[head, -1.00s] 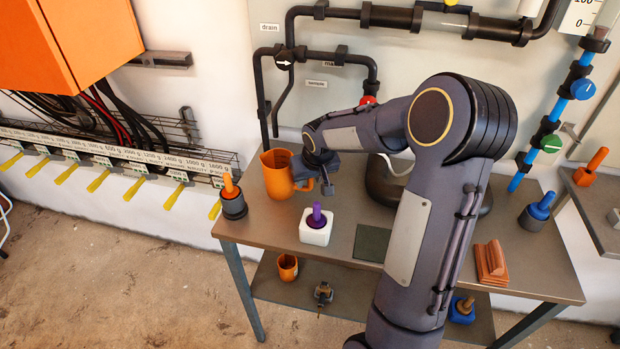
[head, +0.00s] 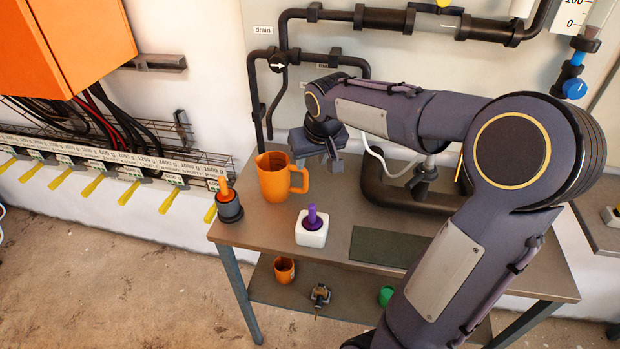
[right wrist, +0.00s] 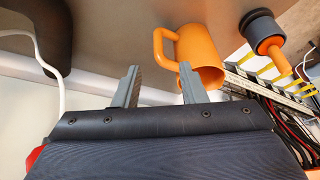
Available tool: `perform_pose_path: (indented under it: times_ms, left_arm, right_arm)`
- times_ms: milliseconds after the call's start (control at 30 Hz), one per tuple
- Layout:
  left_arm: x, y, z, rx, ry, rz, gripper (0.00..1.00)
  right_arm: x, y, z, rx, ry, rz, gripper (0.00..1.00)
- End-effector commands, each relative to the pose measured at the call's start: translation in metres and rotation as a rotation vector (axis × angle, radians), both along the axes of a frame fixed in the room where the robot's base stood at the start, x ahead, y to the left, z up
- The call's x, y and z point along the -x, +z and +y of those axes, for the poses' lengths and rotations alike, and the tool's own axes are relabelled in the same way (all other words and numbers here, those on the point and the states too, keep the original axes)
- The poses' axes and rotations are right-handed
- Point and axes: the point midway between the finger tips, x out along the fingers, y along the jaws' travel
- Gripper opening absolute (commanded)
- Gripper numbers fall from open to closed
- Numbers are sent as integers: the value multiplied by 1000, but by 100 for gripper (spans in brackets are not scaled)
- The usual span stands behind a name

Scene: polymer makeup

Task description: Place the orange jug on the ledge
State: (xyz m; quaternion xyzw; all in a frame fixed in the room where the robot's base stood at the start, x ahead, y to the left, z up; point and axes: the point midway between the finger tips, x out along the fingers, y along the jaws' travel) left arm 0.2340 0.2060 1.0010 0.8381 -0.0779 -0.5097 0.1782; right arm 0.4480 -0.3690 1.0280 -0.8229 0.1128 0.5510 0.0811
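The orange jug (head: 272,180) stands upright on the table at its back left, with its handle to the right. My right gripper (head: 332,158) is to the right of the handle and slightly higher in the picture, apart from it. In the right wrist view its two fingers (right wrist: 160,85) are spread with nothing between them, and the jug (right wrist: 202,62) shows behind the finger on the right. A labelled rail (head: 110,152) runs along the wall at left; I cannot tell whether it is the ledge. My left gripper is not in view.
A grey-black pot with an orange handle (head: 229,206) stands left of the jug. A white block with a purple knob (head: 312,230) stands in front. A dark green mat (head: 385,248) lies to the right. Black pipes (head: 395,18) run behind. A small orange cup (head: 284,270) is on the lower shelf (head: 340,300).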

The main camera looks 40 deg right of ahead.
Motion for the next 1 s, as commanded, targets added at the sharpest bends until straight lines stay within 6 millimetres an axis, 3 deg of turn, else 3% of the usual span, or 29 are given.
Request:
perform_pose_path:
  times_ms: [133, 233, 400, 500, 667, 1000]
  left_arm:
    - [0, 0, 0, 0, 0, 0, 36]
    - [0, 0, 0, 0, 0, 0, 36]
    - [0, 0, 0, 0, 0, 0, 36]
    - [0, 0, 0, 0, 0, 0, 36]
    - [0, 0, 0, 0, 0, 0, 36]
    - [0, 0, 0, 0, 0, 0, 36]
  right_arm:
    - [42, 12, 29, -61, 34, -28, 38]
    - [91, 13, 65, -138, 77, -58, 38]
    - [166, -3, 123, -268, 151, -107, 38]
    - [195, -16, 146, -321, 183, -127, 38]
    - [213, -26, 162, -360, 205, -140, 38]
    - [214, -27, 163, -362, 206, -139, 38]
